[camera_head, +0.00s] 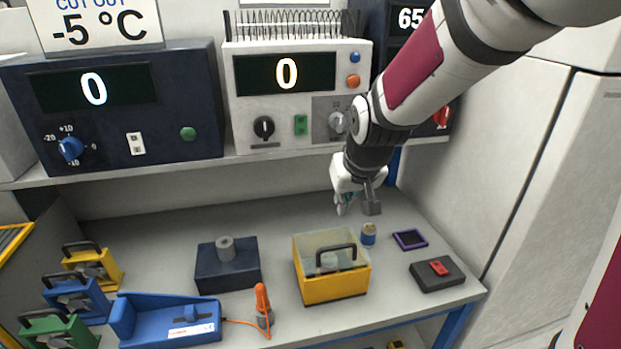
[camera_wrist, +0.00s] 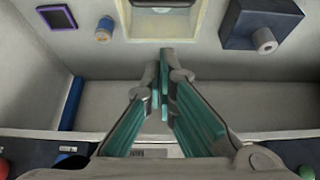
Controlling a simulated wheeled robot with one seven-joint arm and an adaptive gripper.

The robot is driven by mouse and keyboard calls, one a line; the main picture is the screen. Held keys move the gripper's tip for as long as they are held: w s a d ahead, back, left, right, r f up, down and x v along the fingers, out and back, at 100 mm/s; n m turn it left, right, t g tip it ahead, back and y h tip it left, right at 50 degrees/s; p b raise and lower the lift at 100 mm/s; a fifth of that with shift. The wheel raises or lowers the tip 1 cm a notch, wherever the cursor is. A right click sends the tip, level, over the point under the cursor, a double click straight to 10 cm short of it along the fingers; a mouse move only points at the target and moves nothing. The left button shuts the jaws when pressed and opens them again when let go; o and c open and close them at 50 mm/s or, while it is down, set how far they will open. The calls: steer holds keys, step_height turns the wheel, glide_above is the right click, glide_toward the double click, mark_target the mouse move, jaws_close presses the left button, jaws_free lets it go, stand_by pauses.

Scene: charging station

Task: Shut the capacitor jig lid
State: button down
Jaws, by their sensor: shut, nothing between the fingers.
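The jig looks to be the yellow box (camera_head: 335,286) with a pale see-through upper part, right of the bench's middle. A dark handle (camera_head: 337,248) crosses it and a pale round piece shows inside. I cannot tell the lid's exact angle. The box's pale inside and yellow edge also show at the top of the wrist view (camera_wrist: 203,18), cut off by the frame. My gripper (camera_head: 343,207) is shut and empty, above and behind the box, apart from it. Its teal fingers meet in the wrist view (camera_wrist: 163,80).
A small blue-and-tan cylinder (camera_head: 368,234), a purple-framed pad (camera_head: 410,239) and a dark block with a red top (camera_head: 438,275) are right of the box. A navy block (camera_head: 228,268) and an orange tool (camera_head: 263,305) are left. The instrument shelf (camera_head: 200,167) runs behind.

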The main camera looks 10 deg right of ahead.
steer(key=shift+w+f+b, duration=0.3)
steer(key=shift+w+f, duration=0.05)
steer(key=shift+f, duration=1.35)
steer(key=shift+w+f+b, duration=0.3)
steer(key=shift+f, duration=1.35)
steer(key=shift+w+f+b, duration=0.3)
steer(key=shift+w+f, duration=0.05)
steer(key=shift+f, duration=1.35)
